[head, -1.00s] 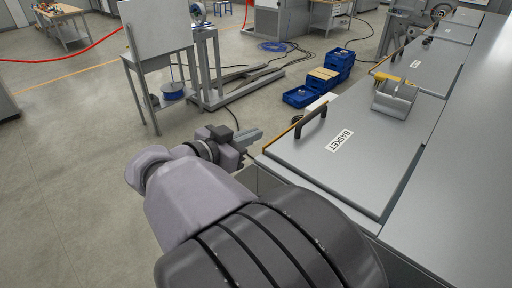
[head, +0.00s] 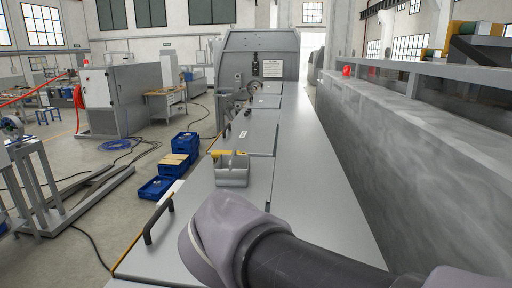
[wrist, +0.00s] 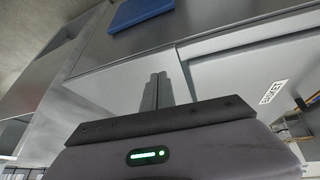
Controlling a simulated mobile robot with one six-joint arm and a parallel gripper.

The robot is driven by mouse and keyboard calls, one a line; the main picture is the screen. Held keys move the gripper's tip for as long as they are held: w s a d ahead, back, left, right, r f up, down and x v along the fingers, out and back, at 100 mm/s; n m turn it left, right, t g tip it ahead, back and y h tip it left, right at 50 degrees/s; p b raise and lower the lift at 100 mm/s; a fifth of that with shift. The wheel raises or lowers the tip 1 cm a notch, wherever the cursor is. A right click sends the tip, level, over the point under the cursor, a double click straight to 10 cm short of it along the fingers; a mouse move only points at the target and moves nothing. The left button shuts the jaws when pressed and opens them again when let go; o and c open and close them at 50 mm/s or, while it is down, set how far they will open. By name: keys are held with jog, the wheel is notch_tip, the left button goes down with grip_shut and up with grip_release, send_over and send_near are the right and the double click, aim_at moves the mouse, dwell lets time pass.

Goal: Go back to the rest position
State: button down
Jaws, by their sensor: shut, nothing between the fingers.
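My gripper (wrist: 156,90) shows in the wrist view, its two fingers together with nothing between them. Behind it are grey metal surfaces and a lid with a BASKET label (wrist: 274,91). In the head view my arm crosses the bottom right over the grey bench top (head: 305,190), and it hides the gripper there. A grey metal basket (head: 232,172) with a yellow part on its rim stands on the bench top, apart from my arm.
A black handle (head: 157,222) stands up at the bench's left edge. Blue crates (head: 184,146) and cables lie on the floor to the left. A long grey wall (head: 415,150) runs along the right. A blue flat object (wrist: 140,13) shows in the wrist view.

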jog(key=s+d+m+t+y, duration=0.2)
jog(key=s+d+y, duration=0.3)
jog(key=s+d, duration=0.35)
notch_tip(320, 180, down, 24)
jog(key=s+g+b, duration=0.1)
jog(key=s+b, duration=0.1)
jog(key=b, duration=1.8)
jog(key=shift+s+a+r, duration=0.2)
jog(key=shift+s+a, duration=0.05)
jog(key=shift+s, duration=0.05)
